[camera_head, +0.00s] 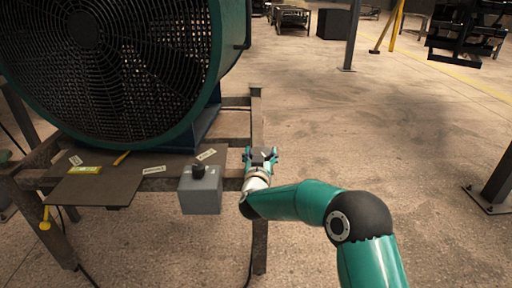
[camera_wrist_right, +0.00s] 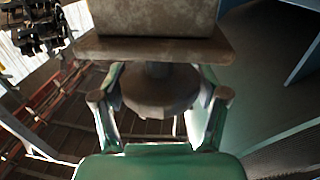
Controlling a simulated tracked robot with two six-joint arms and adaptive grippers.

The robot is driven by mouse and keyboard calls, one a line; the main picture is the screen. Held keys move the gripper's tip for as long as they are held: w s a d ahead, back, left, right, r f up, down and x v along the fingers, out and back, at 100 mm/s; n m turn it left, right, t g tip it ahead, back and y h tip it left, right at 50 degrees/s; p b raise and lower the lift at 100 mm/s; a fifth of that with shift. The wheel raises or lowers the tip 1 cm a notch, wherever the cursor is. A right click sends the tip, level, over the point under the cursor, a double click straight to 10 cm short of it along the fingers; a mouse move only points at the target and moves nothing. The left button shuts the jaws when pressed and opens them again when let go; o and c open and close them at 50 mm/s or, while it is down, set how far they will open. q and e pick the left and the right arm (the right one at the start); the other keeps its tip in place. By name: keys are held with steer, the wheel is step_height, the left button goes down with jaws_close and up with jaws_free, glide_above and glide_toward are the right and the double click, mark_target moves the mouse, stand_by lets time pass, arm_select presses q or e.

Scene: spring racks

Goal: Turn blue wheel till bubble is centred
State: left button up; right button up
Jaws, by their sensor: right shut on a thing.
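A small yellow-green level (camera_head: 84,170) lies on the dark plate (camera_head: 95,190) below the big fan; its bubble is too small to make out. My right gripper (camera_head: 262,155) is beside the frame's right front corner post, right of a grey box. In the right wrist view my right gripper (camera_wrist_right: 160,98) has its two fingers on either side of a round wheel (camera_wrist_right: 160,92) and is shut on it. The wheel sits on a short stem under a worn block and looks grey-brown there; I cannot tell whether it is blue. My left gripper is not in view.
The large green-rimmed fan (camera_head: 85,75) stands on the metal frame. A grey box (camera_head: 200,195) with a black knob is close left of my right gripper. A yellow knob (camera_head: 44,225) is at the left leg.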

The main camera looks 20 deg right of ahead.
steer(key=shift+a+m+g+h+p, duration=0.25)
steer(key=shift+m+g+h+p, duration=0.7)
steer(key=shift+h, duration=0.45)
steer(key=shift+r, duration=0.1)
steer(key=o, duration=1.1)
steer(key=shift+o, duration=0.4)
steer(key=shift+d, duration=0.1)
